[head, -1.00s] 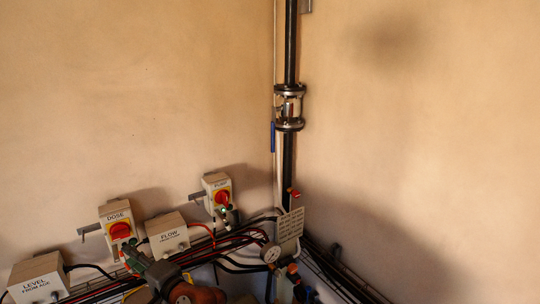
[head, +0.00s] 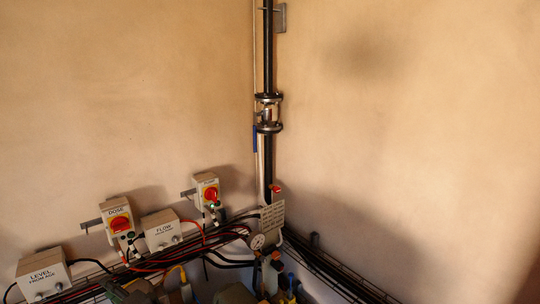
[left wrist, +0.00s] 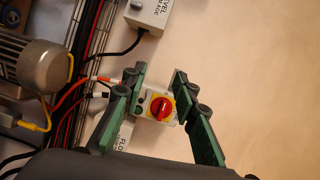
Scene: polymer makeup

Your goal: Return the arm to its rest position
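My right gripper is not in view.
The LEVEL box (head: 43,274), FLOW box (head: 162,230) and another red-knobbed switch (head: 207,192) with a green lamp line the left wall. Cables, a gauge (head: 257,242) and a vertical pipe (head: 268,165) fill the corner. The upper walls are bare.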

